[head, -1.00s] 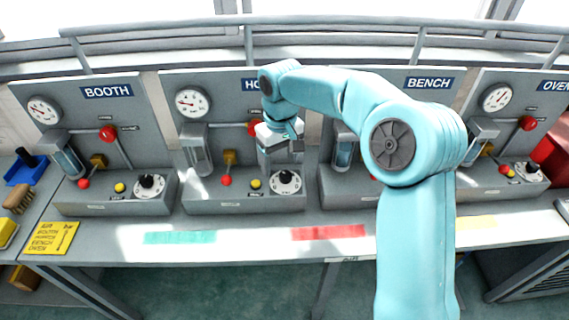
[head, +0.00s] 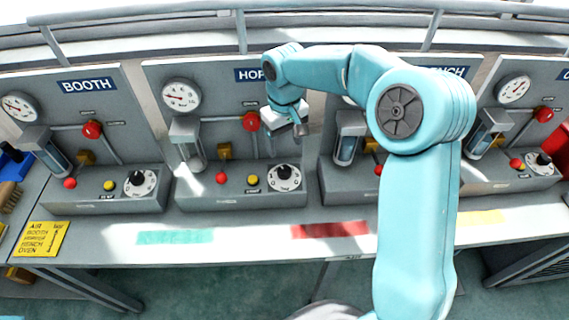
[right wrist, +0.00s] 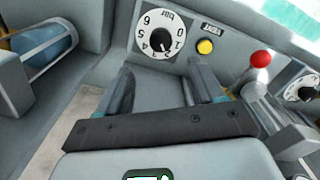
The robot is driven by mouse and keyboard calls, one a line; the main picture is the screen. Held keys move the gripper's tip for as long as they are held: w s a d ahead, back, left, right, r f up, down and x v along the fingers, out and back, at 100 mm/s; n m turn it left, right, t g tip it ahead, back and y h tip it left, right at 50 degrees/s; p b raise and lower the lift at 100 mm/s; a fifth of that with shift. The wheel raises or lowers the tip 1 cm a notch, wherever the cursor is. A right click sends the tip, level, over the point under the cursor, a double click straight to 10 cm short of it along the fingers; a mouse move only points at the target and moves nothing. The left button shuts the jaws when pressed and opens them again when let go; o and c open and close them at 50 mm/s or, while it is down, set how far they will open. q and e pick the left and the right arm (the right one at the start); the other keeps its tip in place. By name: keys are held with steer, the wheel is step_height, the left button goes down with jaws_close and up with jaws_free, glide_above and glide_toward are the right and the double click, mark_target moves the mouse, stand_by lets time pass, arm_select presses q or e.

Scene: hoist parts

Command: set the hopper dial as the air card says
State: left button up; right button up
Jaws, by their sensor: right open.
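The hopper dial (head: 285,178) is a white numbered disc with a black knob, on the grey box under the partly hidden HOPPER sign (head: 250,75). It also shows upside down in the right wrist view (right wrist: 147,28), where the knob's pointer seems near the 3. The yellow air card (head: 42,240) lies at the left of the bench; it lists station names, but its numbers are too small to read surely. My right gripper (right wrist: 165,88) is open and empty, its fingers apart from the dial, which shows beyond them. My left gripper is not in view.
Similar panels stand on both sides, with a BOOTH dial (head: 140,190) at left. The bench front holds flat coloured strips.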

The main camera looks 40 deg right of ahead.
mark_target(284, 169)
step_height(284, 169, down, 10)
steer(key=shift+a+f+p, duration=0.1)
steer(key=shift+f+p, duration=0.05)
steer(key=shift+p, duration=0.45)
steer(key=shift+s, duration=0.15)
steer(key=c, duration=1.1)
